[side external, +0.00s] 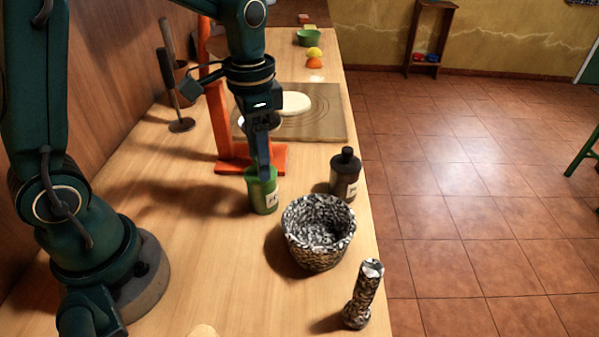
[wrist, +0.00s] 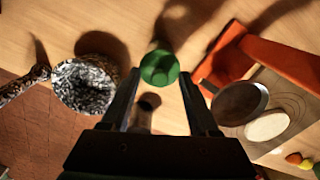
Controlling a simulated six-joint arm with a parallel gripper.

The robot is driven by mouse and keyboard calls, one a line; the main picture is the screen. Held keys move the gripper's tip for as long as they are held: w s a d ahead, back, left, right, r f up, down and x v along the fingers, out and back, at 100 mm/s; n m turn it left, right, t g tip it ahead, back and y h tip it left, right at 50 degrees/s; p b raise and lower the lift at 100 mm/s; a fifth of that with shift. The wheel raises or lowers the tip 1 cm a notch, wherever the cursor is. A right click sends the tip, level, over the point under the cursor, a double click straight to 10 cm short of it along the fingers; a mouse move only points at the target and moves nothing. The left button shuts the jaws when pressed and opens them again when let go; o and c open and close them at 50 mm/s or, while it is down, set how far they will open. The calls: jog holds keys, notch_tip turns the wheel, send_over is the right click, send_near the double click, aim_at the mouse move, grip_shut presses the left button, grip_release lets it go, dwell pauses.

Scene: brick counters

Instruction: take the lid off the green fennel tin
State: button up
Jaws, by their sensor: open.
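The green fennel tin (side external: 264,196) stands upright on the wooden counter, with a white label on its side. In the wrist view its round green top (wrist: 160,68) shows between my finger tips, with a smaller round shape at its middle. My gripper (side external: 262,168) points down over the tin. In the wrist view my gripper (wrist: 160,76) is open, with one finger on each side of the green top and a gap visible at both. The side view shows a finger overlapping the tin's rim, so I cannot tell the exact height or any contact there.
A dark bottle (side external: 345,176) and a speckled bowl (side external: 318,232) stand to the right of the tin. A speckled pestle-like piece (side external: 366,293) is nearer the front. An orange stand (side external: 222,125) and a board with dough (side external: 335,123) are behind. Counter left of the tin is clear.

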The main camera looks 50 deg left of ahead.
jog(key=shift+f, duration=0.1)
jog(key=shift+c, duration=0.3)
grip_shut()
